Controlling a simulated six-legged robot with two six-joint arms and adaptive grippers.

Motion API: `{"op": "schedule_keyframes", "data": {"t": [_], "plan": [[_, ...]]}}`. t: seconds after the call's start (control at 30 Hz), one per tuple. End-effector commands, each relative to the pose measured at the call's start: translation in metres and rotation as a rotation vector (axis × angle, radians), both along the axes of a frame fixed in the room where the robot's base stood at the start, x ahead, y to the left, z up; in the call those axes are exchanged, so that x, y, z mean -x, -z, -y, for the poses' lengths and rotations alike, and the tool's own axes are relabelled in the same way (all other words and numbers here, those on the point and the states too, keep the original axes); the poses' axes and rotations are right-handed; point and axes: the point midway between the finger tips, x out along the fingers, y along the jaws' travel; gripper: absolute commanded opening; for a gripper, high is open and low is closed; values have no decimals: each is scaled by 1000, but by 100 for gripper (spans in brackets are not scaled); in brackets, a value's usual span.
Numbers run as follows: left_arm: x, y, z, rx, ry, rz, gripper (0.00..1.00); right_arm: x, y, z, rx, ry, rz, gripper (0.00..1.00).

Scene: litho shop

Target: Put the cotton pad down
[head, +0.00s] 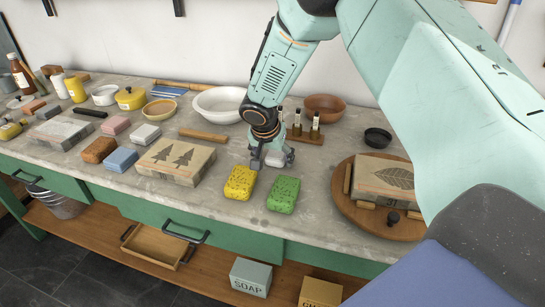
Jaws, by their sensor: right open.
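My right gripper (272,157) reaches down to the grey worktop (225,205), just behind the sponges. Its fingers are apart. A small whitish thing, likely the cotton pad (275,160), shows between and behind the fingers, partly hidden by them. It seems to be at worktop level, but I cannot tell whether the fingers touch it. A yellow sponge (240,183) and a green sponge (284,194) lie side by side in front of the gripper. My left gripper is not in view.
A litho stone with trees (176,160) lies to the left. A round wooden board (345,208) with a leaf stone (383,178) is at right. A white bowl (218,103), small bottles (314,130) and a brown bowl (325,107) stand behind. The front worktop strip is clear.

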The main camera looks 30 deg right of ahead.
Motion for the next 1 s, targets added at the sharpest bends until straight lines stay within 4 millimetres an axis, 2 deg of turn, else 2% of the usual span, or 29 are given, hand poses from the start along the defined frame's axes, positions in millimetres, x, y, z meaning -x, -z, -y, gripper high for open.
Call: {"op": "schedule_keyframes", "data": {"t": [0.33, 0.7, 0.8, 1.0], "plan": [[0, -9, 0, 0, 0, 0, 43, 0, -8, 0, 0, 0, 0, 74], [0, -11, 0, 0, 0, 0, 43, 19, -79, -24, 1, -2, 3, 74], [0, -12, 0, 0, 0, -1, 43, 23, -95, -28, 2, 0, 3, 74], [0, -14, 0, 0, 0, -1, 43, 28, -113, -34, 0, 0, 1, 74]]}}
